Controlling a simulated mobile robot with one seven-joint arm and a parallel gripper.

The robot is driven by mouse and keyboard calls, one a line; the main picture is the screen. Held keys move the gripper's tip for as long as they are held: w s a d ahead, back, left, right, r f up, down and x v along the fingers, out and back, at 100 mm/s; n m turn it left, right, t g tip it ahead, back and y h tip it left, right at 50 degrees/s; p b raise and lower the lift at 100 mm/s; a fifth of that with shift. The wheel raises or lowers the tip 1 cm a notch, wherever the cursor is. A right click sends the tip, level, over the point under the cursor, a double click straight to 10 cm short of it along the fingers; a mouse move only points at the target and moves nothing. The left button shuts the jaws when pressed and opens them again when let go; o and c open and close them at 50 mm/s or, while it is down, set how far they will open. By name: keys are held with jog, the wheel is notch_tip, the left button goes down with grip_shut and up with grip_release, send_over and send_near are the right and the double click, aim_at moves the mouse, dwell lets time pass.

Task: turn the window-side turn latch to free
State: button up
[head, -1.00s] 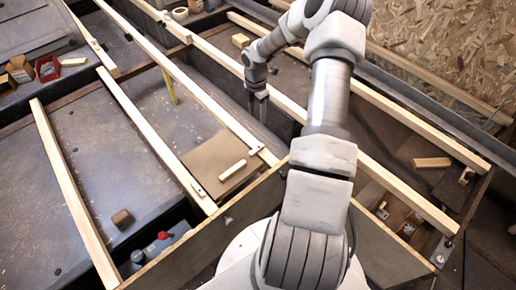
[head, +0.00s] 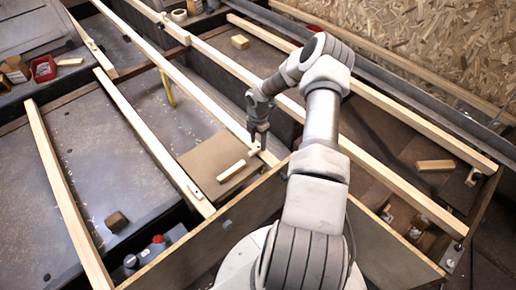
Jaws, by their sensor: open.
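A brown panel (head: 206,160) lies between two pale wooden battens, with a light wooden bar (head: 231,171) on it. A small pale latch-like piece (head: 254,148) sits by the panel's right edge, at the right batten. A small dark fitting (head: 195,191) shows on the left batten. I cannot tell from the picture which is the window-side latch. My gripper (head: 259,143) points down just over or beside the right piece. It is open; its fingertips are small, and contact cannot be made out. The gripper partly covers that piece.
Long pale battens (head: 150,142) run across the grey floor bays. A raised wooden board edge (head: 215,228) stands in front of the panel. A loose block (head: 117,222), a red tray (head: 44,69) and a red-capped item (head: 157,240) lie to the left.

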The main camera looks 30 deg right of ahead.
aim_at(256, 151)
jog(key=shift+f, duration=1.3)
grip_shut()
